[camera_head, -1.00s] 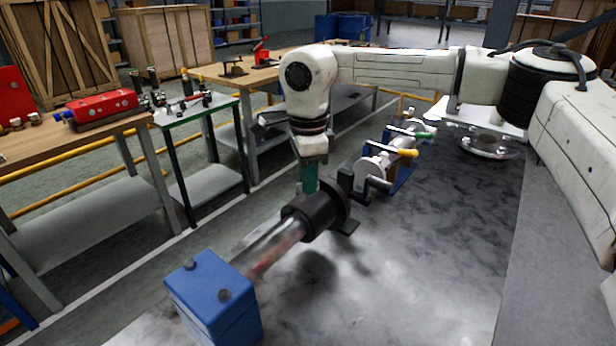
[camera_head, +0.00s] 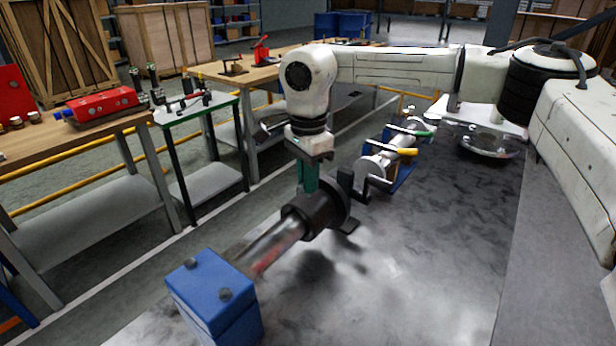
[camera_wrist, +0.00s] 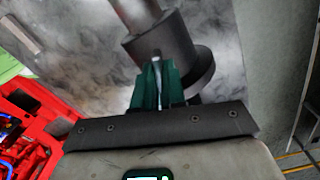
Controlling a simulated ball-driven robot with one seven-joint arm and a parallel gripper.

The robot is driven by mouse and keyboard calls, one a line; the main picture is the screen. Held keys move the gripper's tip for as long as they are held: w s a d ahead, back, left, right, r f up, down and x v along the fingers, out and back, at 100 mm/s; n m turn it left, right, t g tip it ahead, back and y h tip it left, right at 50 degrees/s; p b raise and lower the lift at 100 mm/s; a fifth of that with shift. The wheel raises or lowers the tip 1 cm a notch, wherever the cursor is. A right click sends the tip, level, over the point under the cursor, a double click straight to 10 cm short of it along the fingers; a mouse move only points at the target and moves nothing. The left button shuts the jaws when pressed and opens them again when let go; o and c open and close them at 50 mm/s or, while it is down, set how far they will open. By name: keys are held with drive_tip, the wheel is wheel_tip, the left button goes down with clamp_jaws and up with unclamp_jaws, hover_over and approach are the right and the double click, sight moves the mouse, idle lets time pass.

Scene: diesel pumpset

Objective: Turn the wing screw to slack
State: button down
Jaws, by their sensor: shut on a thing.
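My gripper (camera_head: 308,188) points down onto the top of a dark collar (camera_head: 312,216) around a shaft. Its green fingers (camera_wrist: 160,84) are shut on a thin upright metal piece, which I take for the wing screw (camera_wrist: 158,66). Only a narrow strip of the screw shows between the fingers in the wrist view; in the head view the fingers hide it. The collar also shows in the wrist view (camera_wrist: 165,44), just beyond the fingertips. The bare shaft (camera_head: 268,246) runs from the collar to a blue block (camera_head: 212,296).
A dark bracket (camera_head: 350,190) stands close right of my fingers. Behind it are pipework with a yellow-handled lever (camera_head: 405,152) and a green-handled one (camera_head: 422,133). The grey bench top (camera_head: 400,270) is clear in front. A red case (camera_wrist: 28,125) shows in the wrist view.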

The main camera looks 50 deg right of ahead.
drive_tip(key=c, duration=1.2)
unclamp_jaws()
drive_tip(key=shift+r, duration=0.1)
wheel_tip(320, 180, up, 11)
drive_tip(key=shift+f, duration=0.2)
drive_tip(key=shift+s, duration=0.1)
